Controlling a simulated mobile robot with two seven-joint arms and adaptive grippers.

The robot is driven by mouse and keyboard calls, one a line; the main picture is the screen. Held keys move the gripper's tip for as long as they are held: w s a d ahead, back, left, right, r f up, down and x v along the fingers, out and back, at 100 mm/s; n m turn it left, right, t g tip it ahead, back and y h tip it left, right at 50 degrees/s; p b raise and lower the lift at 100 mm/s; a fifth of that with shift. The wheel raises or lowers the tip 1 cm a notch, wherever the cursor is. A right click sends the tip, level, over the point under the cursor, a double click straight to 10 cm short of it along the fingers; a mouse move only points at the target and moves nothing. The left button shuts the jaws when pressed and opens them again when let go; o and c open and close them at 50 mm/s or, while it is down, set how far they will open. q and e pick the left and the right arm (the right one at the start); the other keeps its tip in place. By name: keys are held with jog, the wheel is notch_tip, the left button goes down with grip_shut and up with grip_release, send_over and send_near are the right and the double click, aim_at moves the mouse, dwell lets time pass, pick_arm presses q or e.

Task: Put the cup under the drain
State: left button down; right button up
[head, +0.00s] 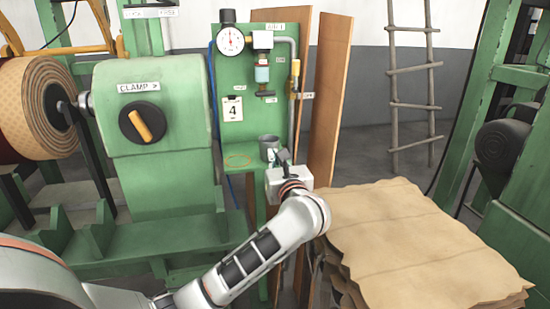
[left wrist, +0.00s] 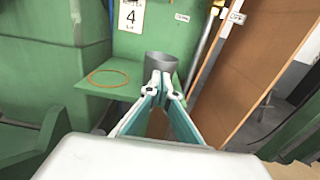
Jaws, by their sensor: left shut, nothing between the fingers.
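A grey metal cup (head: 268,146) stands upright at the right end of a small green shelf. It also shows in the left wrist view (left wrist: 160,65), just beyond my fingertips. My left gripper (head: 283,157) is shut and empty, close in front of the cup; in the left wrist view its fingertips (left wrist: 160,85) meet over the cup's lower part. I cannot tell whether they touch it. The drain (head: 266,93) is at the bottom of the air unit on the green panel, above the shelf. My right gripper is not in view.
An orange ring (head: 237,160) is marked on the shelf left of the cup; it shows in the left wrist view too (left wrist: 109,78). A green clamp machine (head: 155,150) stands at the left. Brown boards (head: 328,100) lean at the right, behind a stack of brown sheets (head: 420,235).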

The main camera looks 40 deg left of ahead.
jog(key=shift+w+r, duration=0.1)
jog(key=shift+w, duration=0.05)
pick_arm(q)
jog(key=x, duration=0.3)
jog(key=b+x, duration=0.1)
jog(key=shift+w+a+f, duration=0.1)
jog(key=shift+a+f, duration=0.05)
jog(key=shift+f, duration=0.15)
jog(key=x, duration=0.4)
jog(key=shift+w+a+r+b, duration=0.2)
jog(key=shift+w+r+b, duration=0.05)
jog(key=shift+b, duration=0.15)
jog(key=shift+r, duration=0.1)
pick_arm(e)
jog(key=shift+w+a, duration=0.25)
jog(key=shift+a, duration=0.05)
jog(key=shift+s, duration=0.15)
